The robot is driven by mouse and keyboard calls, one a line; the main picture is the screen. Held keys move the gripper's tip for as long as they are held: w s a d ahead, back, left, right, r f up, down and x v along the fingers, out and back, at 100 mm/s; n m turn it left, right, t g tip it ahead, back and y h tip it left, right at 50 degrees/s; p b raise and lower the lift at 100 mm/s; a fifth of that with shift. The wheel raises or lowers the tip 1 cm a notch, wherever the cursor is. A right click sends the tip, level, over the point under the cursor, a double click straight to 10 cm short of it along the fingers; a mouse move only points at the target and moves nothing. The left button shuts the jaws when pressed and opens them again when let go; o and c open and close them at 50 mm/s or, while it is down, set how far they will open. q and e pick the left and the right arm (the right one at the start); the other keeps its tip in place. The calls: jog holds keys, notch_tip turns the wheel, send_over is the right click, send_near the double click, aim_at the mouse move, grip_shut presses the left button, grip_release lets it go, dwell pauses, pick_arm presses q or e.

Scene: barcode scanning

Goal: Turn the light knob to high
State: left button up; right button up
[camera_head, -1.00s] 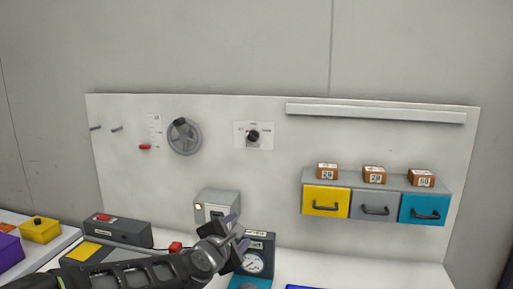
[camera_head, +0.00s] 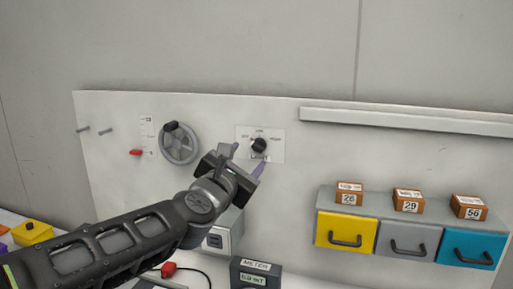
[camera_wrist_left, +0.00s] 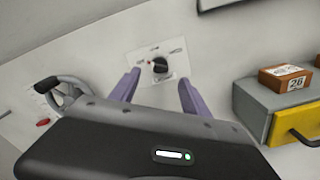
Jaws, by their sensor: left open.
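The light knob (camera_head: 259,145) is a small black dial on a white label plate (camera_head: 276,153) on the upright panel. In the left wrist view the knob (camera_wrist_left: 160,65) shows between and beyond the two purple fingers. My left gripper (camera_head: 246,160) is open and empty, just below and in front of the knob, with its fingers pointing up toward the plate. The fingers look apart from the knob. The knob's exact pointer setting is too small to tell. My right gripper is not in view.
A grey handwheel (camera_head: 179,144) and a red slider (camera_head: 136,152) are left of the knob. Yellow, grey and teal drawers (camera_head: 345,233) with boxes on top stand at the right. A long rail (camera_head: 405,121) runs above them. A meter box (camera_head: 256,275) is below.

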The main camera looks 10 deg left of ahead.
aim_at(256, 147)
pick_arm(q)
jog(key=w, duration=0.2)
jog(key=w+p, duration=0.1)
jog(key=w, duration=0.2)
jog(key=w+p, duration=0.1)
jog(key=w, duration=0.2)
jog(key=shift+d, duration=0.25)
jog(key=shift+s, duration=0.1)
jog(key=shift+c, duration=0.5)
grip_shut()
